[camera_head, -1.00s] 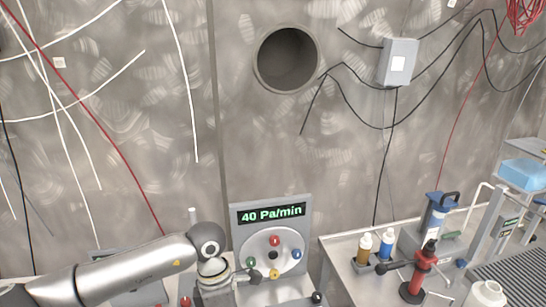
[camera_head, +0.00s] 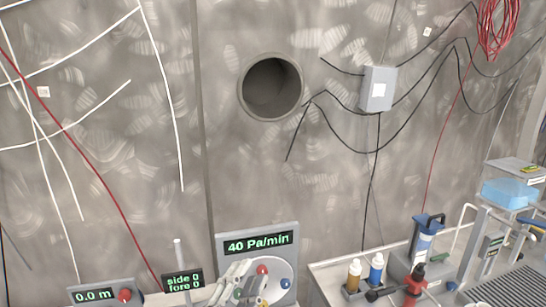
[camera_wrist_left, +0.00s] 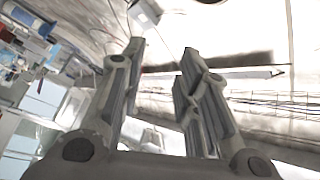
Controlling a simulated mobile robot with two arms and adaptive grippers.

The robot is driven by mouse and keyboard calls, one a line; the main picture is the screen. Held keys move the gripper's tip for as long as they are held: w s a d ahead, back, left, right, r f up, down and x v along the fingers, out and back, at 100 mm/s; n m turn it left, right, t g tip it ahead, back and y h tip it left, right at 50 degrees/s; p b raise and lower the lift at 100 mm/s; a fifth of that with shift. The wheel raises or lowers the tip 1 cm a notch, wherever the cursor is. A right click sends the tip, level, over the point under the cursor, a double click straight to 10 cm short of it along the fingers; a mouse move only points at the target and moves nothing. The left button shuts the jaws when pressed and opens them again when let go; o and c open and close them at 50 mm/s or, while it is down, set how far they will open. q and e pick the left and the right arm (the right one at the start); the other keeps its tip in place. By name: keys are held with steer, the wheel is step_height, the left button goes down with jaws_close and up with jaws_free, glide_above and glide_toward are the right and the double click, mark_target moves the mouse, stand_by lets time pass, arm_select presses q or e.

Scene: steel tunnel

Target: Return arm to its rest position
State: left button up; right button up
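My left gripper (camera_head: 232,282) shows at the bottom edge of the head view, grey fingers angled up in front of the panel reading "40 Pa/min" (camera_head: 257,243). It overlaps the left part of the panel's dial in the picture; I cannot tell whether it touches it. In the left wrist view the two fingers of my left gripper (camera_wrist_left: 162,62) stand apart with nothing between them. The rest of the left arm is mostly below the head view. My right arm and gripper are not visible.
Displays reading "0.0 m" (camera_head: 91,296) and "side 0 fore 0" (camera_head: 183,282) stand left of the panel. A bench at right holds bottles (camera_head: 376,268), a blue-grey device (camera_head: 427,237) and a red tool (camera_head: 414,284). Cables hang on the wall, beside a round opening (camera_head: 270,88).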

arm_select(q)
steer(key=s+a+f+n+g+y, duration=0.3)
steer(key=s+a+f+n, duration=0.15)
steer(key=f, duration=0.25)
steer(key=s+a+f+n+g+y, duration=0.25)
steer(key=s+a+f+g, duration=0.2)
steer(key=f, duration=0.35)
steer(key=s+a+f+n+g+y, duration=0.25)
steer(key=a+f+n, duration=0.2)
steer(key=f, duration=0.25)
steer(key=s+a+f+n+g, duration=0.1)
steer(key=s+f+g, duration=0.2)
steer(key=s, duration=0.4)
steer(key=s+a+f+n+g, duration=0.1)
steer(key=s+f+g, duration=0.2)
steer(key=s, duration=0.4)
step_height(320, 180, down, 27)
steer(key=b, duration=0.2)
steer(key=s+a+f+g, duration=0.2)
steer(key=s+f, duration=1.6)
steer(key=shift+a+m+b, duration=0.35)
steer(key=shift+m+b, duration=0.1)
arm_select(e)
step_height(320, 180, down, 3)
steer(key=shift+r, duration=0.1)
arm_select(q)
steer(key=shift+f, duration=0.1)
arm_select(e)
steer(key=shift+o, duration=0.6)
